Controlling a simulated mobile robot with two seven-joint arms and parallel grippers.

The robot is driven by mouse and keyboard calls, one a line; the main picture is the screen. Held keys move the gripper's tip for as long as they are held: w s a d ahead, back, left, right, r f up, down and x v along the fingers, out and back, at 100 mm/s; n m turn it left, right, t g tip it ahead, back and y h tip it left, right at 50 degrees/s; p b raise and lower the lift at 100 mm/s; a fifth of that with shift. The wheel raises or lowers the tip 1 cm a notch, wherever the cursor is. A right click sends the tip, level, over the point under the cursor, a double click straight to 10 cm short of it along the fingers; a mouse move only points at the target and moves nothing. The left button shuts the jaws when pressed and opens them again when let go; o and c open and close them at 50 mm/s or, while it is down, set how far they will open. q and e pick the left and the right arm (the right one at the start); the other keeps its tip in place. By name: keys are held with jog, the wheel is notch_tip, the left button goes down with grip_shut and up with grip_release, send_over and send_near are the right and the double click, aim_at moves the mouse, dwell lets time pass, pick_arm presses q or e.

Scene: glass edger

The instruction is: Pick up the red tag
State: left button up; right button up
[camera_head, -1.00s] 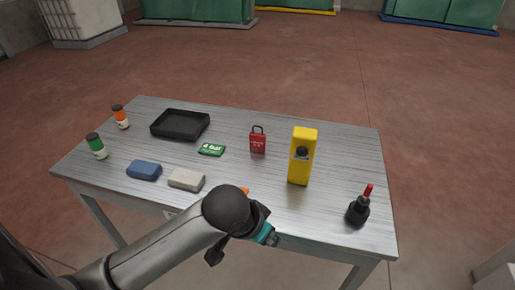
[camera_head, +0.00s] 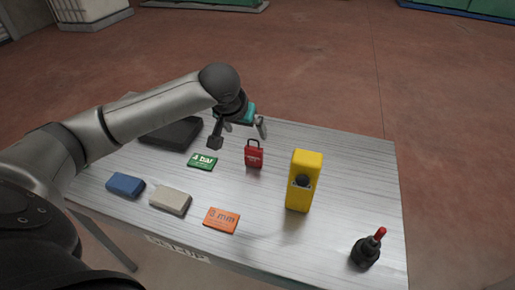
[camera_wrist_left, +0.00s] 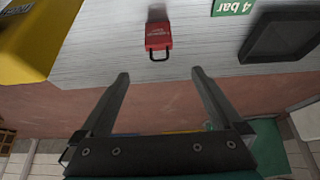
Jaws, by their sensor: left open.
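The red tag (camera_head: 254,155), shaped like a padlock with a black loop on top, stands upright on the grey table (camera_head: 330,165). My left gripper (camera_head: 245,128) is open and empty, just behind and above the tag in the head view. In the left wrist view, the tag (camera_wrist_left: 158,33) appears upside down, its loop pointing toward the space between the open fingers (camera_wrist_left: 160,73). The tag is beyond the fingertips and not between them. My right gripper is not in view.
A yellow box (camera_head: 304,180) stands right of the tag. A green "4 bar" card (camera_head: 203,162) and black tray (camera_head: 170,133) lie left. An orange card (camera_head: 221,220), grey block (camera_head: 170,200), blue block (camera_head: 125,185) and black red-topped tool (camera_head: 368,249) are nearer the front.

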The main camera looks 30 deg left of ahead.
pick_arm(q)
jog(key=b, duration=0.1)
send_near(253, 149)
jog(key=w, duration=0.1)
jog(key=x, duration=0.4)
jog(key=shift+a+f+b, duration=0.15)
jog(key=shift+f+b, duration=0.2)
jog(key=shift+w+f, duration=0.2)
jog(key=shift+f, duration=0.1)
jog(key=shift+w+f, duration=0.1)
jog(key=shift+f, duration=0.2)
jog(key=shift+s+b+x, duration=0.1)
jog(key=shift+b+x, duration=0.3)
jog(key=shift+x, duration=0.75)
jog(key=shift+s+b+x, duration=0.15)
jog(key=shift+b+x, duration=0.2)
jog(key=shift+x, duration=0.85)
jog(key=shift+f, duration=0.1)
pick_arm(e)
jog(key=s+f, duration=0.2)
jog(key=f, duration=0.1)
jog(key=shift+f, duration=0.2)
pick_arm(q)
jog(key=c, duration=1.4)
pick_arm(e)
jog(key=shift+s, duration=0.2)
